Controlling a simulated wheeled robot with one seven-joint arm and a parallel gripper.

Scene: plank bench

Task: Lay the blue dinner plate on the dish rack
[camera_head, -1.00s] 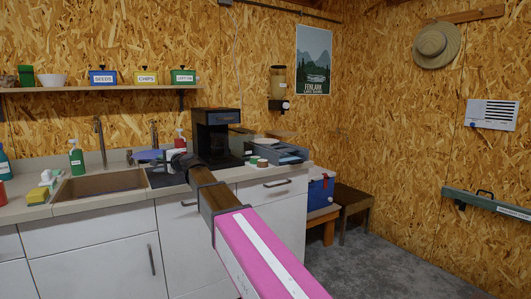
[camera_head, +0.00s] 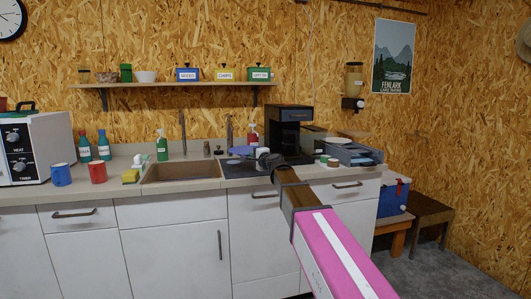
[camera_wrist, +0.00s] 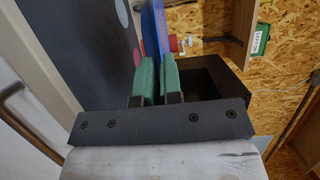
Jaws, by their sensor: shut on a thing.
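The blue dinner plate (camera_head: 241,150) shows as a thin blue sliver above the counter, right of the sink. In the wrist view the plate (camera_wrist: 156,30) is seen edge-on, its rim between the two green fingertips. My gripper (camera_wrist: 155,75) is shut on it; in the head view my gripper (camera_head: 262,155) is small and dark, left of the coffee maker. The plate looks roughly level with the counter. I cannot clearly make out the dish rack; a grey-blue low piece (camera_head: 358,155) right of the coffee maker, with a white plate on it, may be it.
A black coffee maker (camera_head: 291,130) stands close right of my gripper. A dark flat panel (camera_head: 245,170) lies below it, and the sink (camera_head: 180,172) is to the left. Small round items (camera_head: 328,161) sit before the grey-blue piece.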

